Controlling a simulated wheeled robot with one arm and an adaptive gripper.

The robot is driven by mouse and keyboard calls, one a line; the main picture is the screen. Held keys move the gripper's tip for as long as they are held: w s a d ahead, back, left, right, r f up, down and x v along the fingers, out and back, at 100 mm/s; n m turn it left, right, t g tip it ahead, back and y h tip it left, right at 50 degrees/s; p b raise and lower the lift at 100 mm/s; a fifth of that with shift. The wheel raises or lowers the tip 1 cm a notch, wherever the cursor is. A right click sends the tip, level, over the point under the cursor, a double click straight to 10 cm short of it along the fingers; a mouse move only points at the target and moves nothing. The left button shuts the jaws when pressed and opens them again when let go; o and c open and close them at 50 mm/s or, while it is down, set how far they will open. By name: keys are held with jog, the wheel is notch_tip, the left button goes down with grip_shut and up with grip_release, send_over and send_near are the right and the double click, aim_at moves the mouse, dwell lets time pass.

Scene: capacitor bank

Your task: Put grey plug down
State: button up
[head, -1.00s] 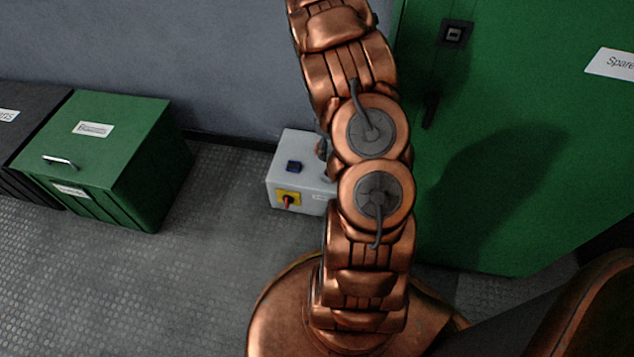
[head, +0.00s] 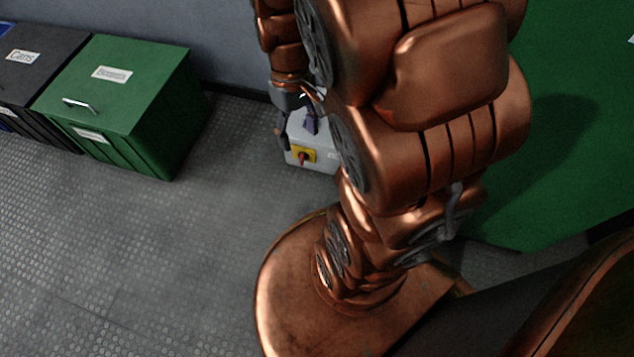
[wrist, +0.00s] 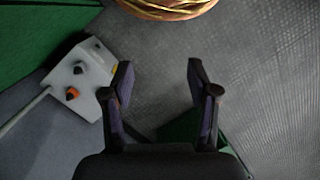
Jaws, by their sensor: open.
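My gripper (wrist: 160,82) is open in the wrist view, with bare floor showing between its two dark, purple-padded fingers. In the head view my gripper (head: 296,132) hangs over the pale grey box and partly covers it. The grey box (head: 320,158) stands on the floor with a red switch on a yellow plate. In the wrist view the grey box (wrist: 98,72) lies left of the fingers, with a black part and an orange part on it. I cannot make out a grey plug in either view.
A green lidded bin (head: 125,105) and a black bin (head: 35,75) stand at the left along the wall. A large green cabinet (head: 560,150) is at the right. The floor (head: 150,260) at front left is clear.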

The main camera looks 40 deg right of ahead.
jog(key=s+a+r, duration=0.2)
jog(key=s+a, duration=0.1)
jog(key=s, duration=0.4)
jog(key=s+a+r+g, duration=0.1)
jog(key=s+a+r, duration=0.1)
jog(key=s, duration=0.5)
jog(key=shift+a+r+h, duration=0.35)
jog(key=shift+a+h, duration=0.05)
jog(key=shift+a, duration=0.3)
jog(key=shift+w, duration=0.1)
